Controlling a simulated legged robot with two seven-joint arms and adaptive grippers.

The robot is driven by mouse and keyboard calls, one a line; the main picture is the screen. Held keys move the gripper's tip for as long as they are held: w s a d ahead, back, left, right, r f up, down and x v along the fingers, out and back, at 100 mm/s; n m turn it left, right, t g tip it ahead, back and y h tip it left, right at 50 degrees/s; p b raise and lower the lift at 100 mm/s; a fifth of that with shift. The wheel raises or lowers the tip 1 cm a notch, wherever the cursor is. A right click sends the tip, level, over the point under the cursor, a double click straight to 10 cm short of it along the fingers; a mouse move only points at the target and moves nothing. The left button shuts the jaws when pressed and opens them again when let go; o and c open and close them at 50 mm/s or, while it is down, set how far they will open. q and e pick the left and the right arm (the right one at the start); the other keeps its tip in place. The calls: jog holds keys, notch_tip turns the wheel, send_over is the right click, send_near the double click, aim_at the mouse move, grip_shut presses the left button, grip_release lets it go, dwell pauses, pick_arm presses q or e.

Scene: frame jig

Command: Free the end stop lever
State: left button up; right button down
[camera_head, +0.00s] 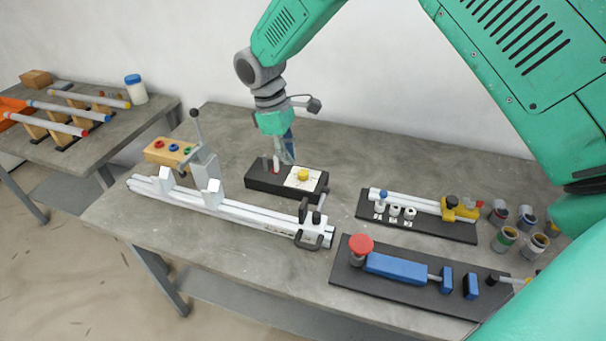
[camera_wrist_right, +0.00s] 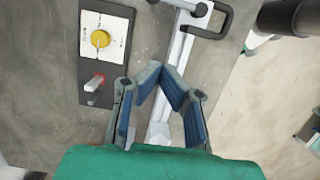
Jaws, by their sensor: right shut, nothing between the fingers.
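My right gripper (camera_head: 290,158) is shut and empty, hanging over the back of the black box. Its fingertips meet in a point in the right wrist view (camera_wrist_right: 160,70), over the table and white rail. The long white rail (camera_head: 240,207) lies across the table front; its right end carries a fitting with a dark upright lever (camera_head: 303,210) and a dark looped handle (camera_head: 313,242). The handle also shows in the wrist view (camera_wrist_right: 222,28). A tall ball-topped lever (camera_head: 197,128) stands at the left. Which lever is the end stop's is not clear. My left gripper is not seen.
The black box (camera_head: 262,183) has a yellow knob (camera_head: 303,174) and a red-topped pin (camera_wrist_right: 95,81). A wooden block with coloured buttons (camera_head: 168,151) stands behind the rail. Boards with a blue cylinder (camera_head: 397,268) and white parts (camera_head: 395,211) fill the right, beside several cups (camera_head: 506,238).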

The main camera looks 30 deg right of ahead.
aim_at(321, 204)
jog(key=s+d+f+p, duration=0.1)
jog(key=s+d+f, duration=0.1)
jog(key=f, duration=0.3)
jog(key=s+d+f+p, duration=0.1)
jog(key=s+d+f, duration=0.1)
jog(key=f, duration=0.2)
jog(key=shift+s+f, duration=0.3)
jog(key=shift+f, duration=0.1)
